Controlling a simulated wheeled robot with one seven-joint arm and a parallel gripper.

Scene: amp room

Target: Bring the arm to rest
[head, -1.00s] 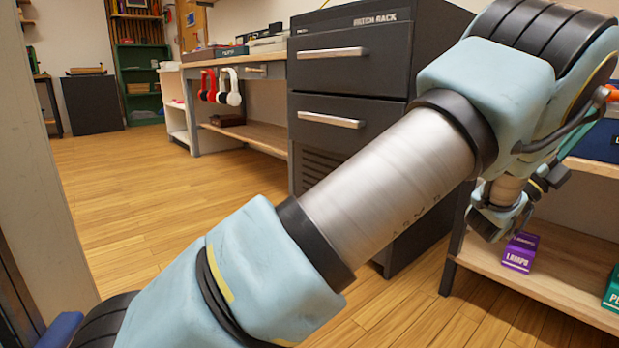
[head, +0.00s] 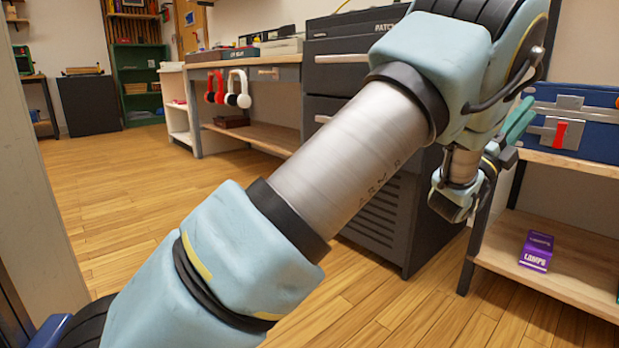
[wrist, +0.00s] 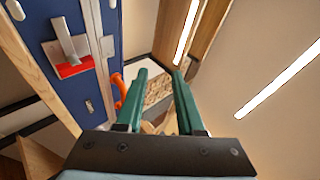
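My arm reaches from the lower left to the upper right of the head view, bent at the elbow, with the wrist hanging down at the right. My gripper (wrist: 158,88) shows in the wrist view as two green fingers standing apart, with nothing seen held between them. In the head view, part of a green finger (head: 519,118) shows behind the wrist, in front of the blue case (head: 592,118); most of the gripper is hidden there.
The blue case with a red latch (wrist: 72,68) sits close by on a wooden shelf unit. A purple lamps box (head: 537,250) lies on its lower shelf. A dark drawer cabinet (head: 385,215) stands behind my arm. Wooden floor (head: 130,200) is open at left.

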